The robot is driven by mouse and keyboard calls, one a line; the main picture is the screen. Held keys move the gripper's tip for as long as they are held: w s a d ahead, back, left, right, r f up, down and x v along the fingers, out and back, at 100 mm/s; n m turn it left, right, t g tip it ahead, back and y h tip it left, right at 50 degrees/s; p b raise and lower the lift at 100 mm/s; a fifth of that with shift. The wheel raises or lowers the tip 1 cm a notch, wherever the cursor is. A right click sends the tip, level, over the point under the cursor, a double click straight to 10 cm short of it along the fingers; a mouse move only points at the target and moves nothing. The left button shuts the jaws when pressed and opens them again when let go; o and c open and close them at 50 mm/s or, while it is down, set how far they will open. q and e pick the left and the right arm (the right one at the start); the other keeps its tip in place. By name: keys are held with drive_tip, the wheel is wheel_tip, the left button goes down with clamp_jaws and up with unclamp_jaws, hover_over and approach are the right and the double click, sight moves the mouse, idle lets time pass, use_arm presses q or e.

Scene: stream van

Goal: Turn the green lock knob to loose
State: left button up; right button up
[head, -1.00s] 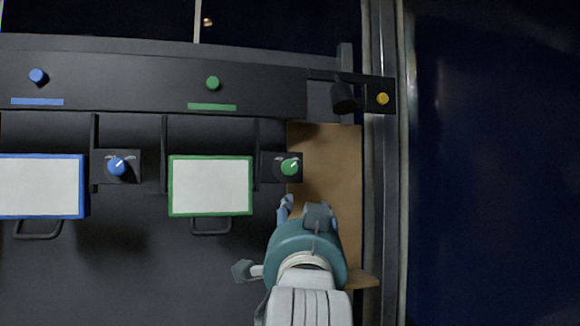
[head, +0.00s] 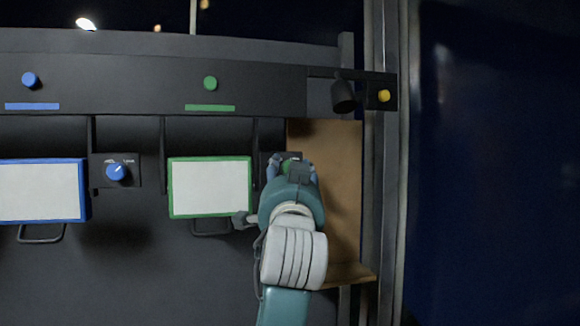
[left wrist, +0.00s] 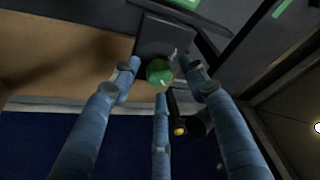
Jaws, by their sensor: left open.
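The green lock knob (left wrist: 159,71) is a round green dial on a small dark plate (left wrist: 165,38) to the right of the green-framed white panel (head: 210,187). In the head view only a sliver of the knob shows, behind my left gripper (head: 291,167). In the left wrist view the blue-grey fingers of my left gripper (left wrist: 160,76) are spread open around the knob, with the tips close to it. I cannot tell whether they touch it. Pale marks show beside the knob, but its setting is not readable. My right gripper is not in view.
A blue knob (head: 116,172) sits beside a blue-framed panel (head: 40,190) at the left. Blue (head: 30,80) and green (head: 210,83) buttons are on the upper ledge. A yellow button (head: 384,96) and a dark cylinder (head: 343,97) are at the upper right, above a brown board (head: 335,190).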

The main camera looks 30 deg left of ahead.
use_arm(q)
drive_tip(key=shift+c, duration=0.6)
drive_tip(key=c, duration=1)
drive_tip(key=shift+f+n+y+b, duration=0.15)
drive_tip(key=shift+n+y+b, duration=0.35)
drive_tip(key=shift+n+b, duration=0.3)
drive_tip(key=shift+w+d+r+n+g+y+b, duration=0.15)
drive_tip(key=shift+n+g+y+b, duration=1.2)
drive_tip(key=shift+n, duration=2.6)
drive_tip(key=shift+w+d+n+g+y+b, duration=0.15)
drive_tip(key=shift+n+g+y+b, duration=1.2)
drive_tip(key=shift+n, duration=2.55)
drive_tip(key=shift+w+d+r+n+g+y+b, duration=0.2)
drive_tip(key=shift+n+g+b, duration=0.65)
drive_tip(key=shift+n+g, duration=2.15)
drive_tip(key=shift+a+f+n+t, duration=0.15)
drive_tip(key=shift+f+n+t, duration=0.05)
drive_tip(key=shift+n+t, duration=0.75)
